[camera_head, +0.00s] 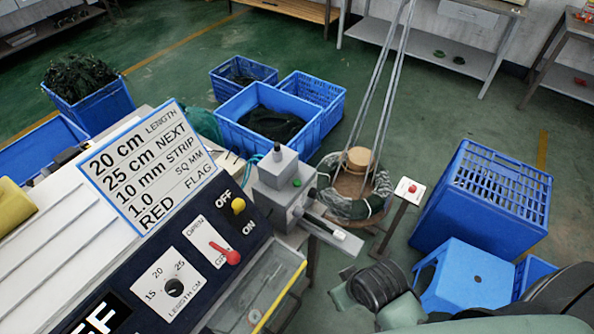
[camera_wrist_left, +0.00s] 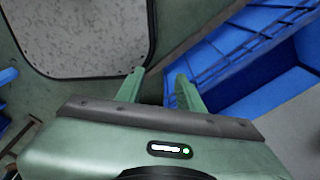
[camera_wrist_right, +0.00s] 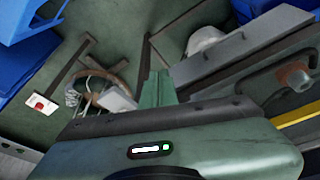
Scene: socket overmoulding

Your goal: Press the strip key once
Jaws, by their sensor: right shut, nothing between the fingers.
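No key labelled strip can be read. In the head view a grey unit (camera_head: 277,200) at the machine's end bears a small green button (camera_head: 296,182). A red button (camera_head: 411,188) sits on a white plate on a separate post; it also shows in the right wrist view (camera_wrist_right: 39,105). I cannot tell which of these is the strip key. My right gripper (camera_wrist_right: 158,78) is shut and empty, its fingertips apart from the red button. My left gripper (camera_wrist_left: 156,84) is open and empty near a blue crate. Neither gripper's fingers show in the head view.
A sign (camera_head: 150,165) reads "10 mm STRIP" among other lines. The panel (camera_head: 130,290) has a yellow knob (camera_head: 238,205), a red lever (camera_head: 232,257) and a length dial (camera_head: 174,287). A blue crate (camera_head: 485,195) stands right.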

